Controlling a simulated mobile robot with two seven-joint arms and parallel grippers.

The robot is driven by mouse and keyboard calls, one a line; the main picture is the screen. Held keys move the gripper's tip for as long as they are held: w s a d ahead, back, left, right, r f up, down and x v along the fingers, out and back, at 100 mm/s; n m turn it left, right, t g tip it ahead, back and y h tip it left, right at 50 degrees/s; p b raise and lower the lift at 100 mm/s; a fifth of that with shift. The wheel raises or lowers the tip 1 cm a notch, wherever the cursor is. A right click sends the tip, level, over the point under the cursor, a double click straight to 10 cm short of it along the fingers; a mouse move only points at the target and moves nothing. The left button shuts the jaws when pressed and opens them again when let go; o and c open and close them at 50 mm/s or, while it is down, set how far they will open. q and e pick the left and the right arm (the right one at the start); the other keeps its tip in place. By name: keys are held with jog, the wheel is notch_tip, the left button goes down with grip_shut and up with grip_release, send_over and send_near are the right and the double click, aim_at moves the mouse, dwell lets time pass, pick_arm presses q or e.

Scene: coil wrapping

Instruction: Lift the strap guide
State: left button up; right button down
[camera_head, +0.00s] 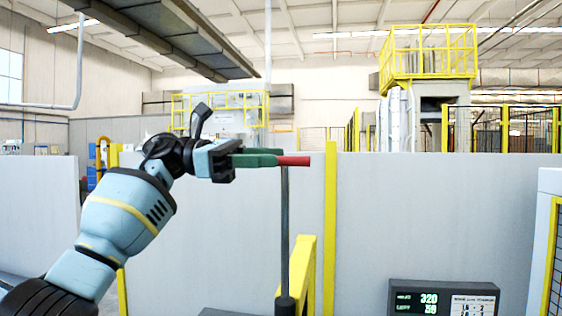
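The task's strap guide seems to be the dark upright post (285,230) with a red handle (294,160) at its top, right of the picture's middle. The red handle sticks out to the right. My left gripper (276,158) comes in from the left at the handle's height. Its green fingers reach the left end of the handle and overlap the top of the post. The fingers are seen side-on, so I cannot tell whether they are closed on the handle or only beside it. My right gripper is not in view.
A yellow rail (302,265) stands just right of the post. A dark display box (444,297) with green digits is at the lower right. Grey partition panels (430,215) and a yellow post (330,240) stand behind. A light cabinet (545,235) is at the right edge.

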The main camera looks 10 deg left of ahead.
pick_arm(q)
jog(key=shift+a+b, duration=0.3)
jog(key=shift+a, duration=2)
